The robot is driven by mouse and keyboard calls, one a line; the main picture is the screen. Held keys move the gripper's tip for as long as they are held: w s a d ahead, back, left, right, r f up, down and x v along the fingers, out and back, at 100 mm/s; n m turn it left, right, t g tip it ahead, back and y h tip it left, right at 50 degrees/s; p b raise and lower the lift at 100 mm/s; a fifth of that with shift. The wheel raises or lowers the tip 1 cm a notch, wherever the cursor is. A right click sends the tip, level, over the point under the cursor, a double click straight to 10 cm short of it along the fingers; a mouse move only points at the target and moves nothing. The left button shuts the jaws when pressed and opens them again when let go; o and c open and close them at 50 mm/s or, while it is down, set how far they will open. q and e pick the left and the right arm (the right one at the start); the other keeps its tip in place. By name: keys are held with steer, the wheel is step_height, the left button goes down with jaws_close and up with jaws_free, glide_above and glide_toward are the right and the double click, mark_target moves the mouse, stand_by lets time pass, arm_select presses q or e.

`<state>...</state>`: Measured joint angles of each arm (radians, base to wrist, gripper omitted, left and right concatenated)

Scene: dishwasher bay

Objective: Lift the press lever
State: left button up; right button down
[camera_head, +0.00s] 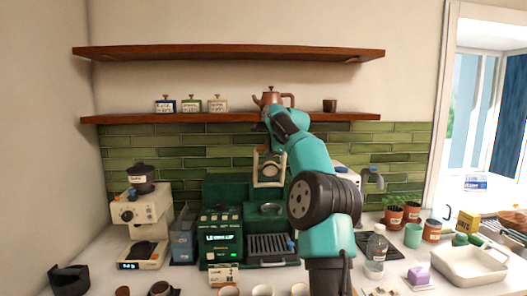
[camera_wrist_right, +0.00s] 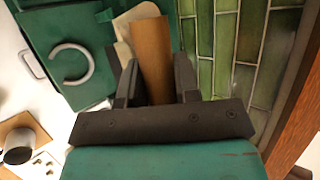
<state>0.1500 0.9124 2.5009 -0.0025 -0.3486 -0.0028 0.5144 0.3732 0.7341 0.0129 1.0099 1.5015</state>
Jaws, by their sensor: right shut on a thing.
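The green press machine (camera_head: 221,238) stands on the counter against the tiled wall; its green body also shows in the right wrist view (camera_wrist_right: 65,25). A cream head (camera_head: 269,181) with a round front sits above it in the head view. In the right wrist view, the lever's wooden brown handle (camera_wrist_right: 152,48) lies between the fingers of my right gripper (camera_wrist_right: 154,82), which is shut on it. In the head view my right arm reaches up in front of the press, and the handle cannot be made out. My left gripper is not in view.
A cream coffee machine (camera_head: 140,222) stands to the left. A teapot (camera_head: 272,98) and several small jars stand on the lower shelf (camera_head: 230,118), close above my right wrist. Potted plants (camera_head: 392,217), a bottle (camera_head: 376,246) and a white basin (camera_head: 468,266) are to the right.

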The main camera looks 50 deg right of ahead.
steer(key=c, duration=0.8)
jaws_free()
steer(key=shift+d, duration=0.1)
steer(key=shift+c, duration=0.2)
steer(key=v, duration=1.7)
steer(key=shift+a, duration=0.2)
